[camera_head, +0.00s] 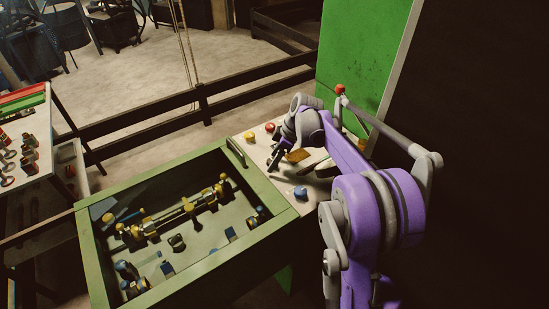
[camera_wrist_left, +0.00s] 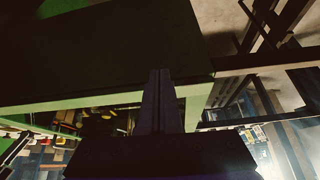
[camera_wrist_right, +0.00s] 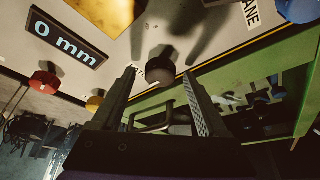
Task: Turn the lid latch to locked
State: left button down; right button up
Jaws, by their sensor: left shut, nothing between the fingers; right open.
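A black round knob (camera_wrist_right: 160,68) with a partly hidden white label stands on the pale panel (camera_head: 318,207), just ahead of and between the fingertips in the right wrist view. It may be the latch; its locked mark is not readable. A green-framed box (camera_head: 184,165) with brass and blue parts inside lies left of the panel. A handle (camera_head: 236,152) sits on its far right edge. My right gripper (camera_head: 274,166) is open over the panel, pointing down; it also shows in the right wrist view (camera_wrist_right: 158,85). My left gripper (camera_wrist_left: 159,74) is shut and empty, below dark green surfaces.
A red button (camera_wrist_right: 43,84), a yellow button (camera_wrist_right: 95,103) and a blue knob (camera_head: 300,193) sit on the panel around the right gripper. A "0 mm" display (camera_wrist_right: 66,38) is close by. A green upright board (camera_head: 362,62) stands behind. A parts table (camera_head: 40,178) is at left.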

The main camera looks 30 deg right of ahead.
grip_shut()
jog(key=shift+m, duration=0.3)
jog(key=m+h, duration=0.1)
jog(key=m, duration=0.2)
jog(key=shift+s+a+m+t+b, duration=0.1)
jog(key=shift+a+m+t+b, duration=0.05)
jog(key=shift+m+t+b, duration=0.2)
jog(key=m+h, duration=0.1)
jog(key=m, duration=0.1)
jog(key=m+t+h, duration=0.1)
jog(key=m, duration=0.2)
jog(key=shift+a+b, duration=0.15)
jog(key=shift+b, duration=0.15)
jog(key=m+h, duration=0.2)
jog(key=m, duration=0.2)
jog(key=shift+a+m, duration=0.1)
jog(key=shift+m, duration=0.25)
jog(key=shift+a+m+g+h, duration=0.1)
jog(key=shift+m+g+h, duration=0.25)
jog(key=shift+m, duration=0.65)
jog(key=shift+m+g+h, duration=0.25)
jog(key=shift+m+g, duration=0.05)
jog(key=shift+m, duration=0.7)
